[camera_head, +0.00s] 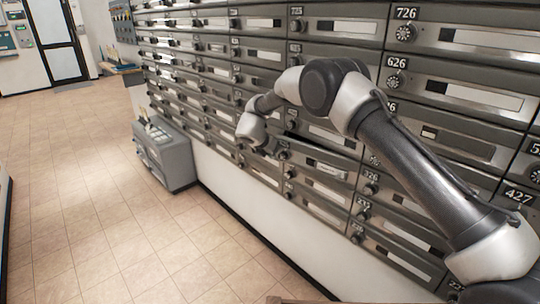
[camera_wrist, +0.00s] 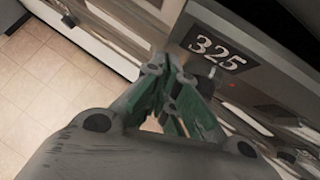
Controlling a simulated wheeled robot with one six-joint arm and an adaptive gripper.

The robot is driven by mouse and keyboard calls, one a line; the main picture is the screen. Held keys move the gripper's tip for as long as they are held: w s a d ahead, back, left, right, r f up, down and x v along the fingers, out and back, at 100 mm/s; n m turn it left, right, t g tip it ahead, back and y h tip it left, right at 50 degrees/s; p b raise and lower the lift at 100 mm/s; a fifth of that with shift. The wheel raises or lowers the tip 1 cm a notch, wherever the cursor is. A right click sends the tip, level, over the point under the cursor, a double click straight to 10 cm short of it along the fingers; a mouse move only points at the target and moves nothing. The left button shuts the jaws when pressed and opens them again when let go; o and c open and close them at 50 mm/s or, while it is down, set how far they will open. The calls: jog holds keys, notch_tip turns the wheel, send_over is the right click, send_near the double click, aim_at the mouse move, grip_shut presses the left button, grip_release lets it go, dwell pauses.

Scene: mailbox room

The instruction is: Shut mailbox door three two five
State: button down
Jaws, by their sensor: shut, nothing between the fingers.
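The mailbox door with the number plate 325 (camera_wrist: 240,72) fills the upper right of the wrist view. Its dark round lock knob is partly hidden behind my fingers. My gripper (camera_wrist: 170,68) is shut and empty, with its green fingers together just left of the number plate, close to the door's edge. I cannot tell whether the fingertips touch the door. In the head view my gripper (camera_head: 262,150) is at the lower middle of the mailbox wall. A door beside it (camera_head: 325,163) seems to stand slightly out, with a dark gap above it; its number is not readable there.
Rows of grey mailbox doors (camera_head: 480,95) with knobs and number plates surround the spot. A grey box-like unit (camera_head: 163,152) stands on the floor against the wall at left. The tiled floor (camera_head: 120,240) in front is clear.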

jog(key=shift+w+d, duration=0.45)
jog(key=shift+w, duration=0.4)
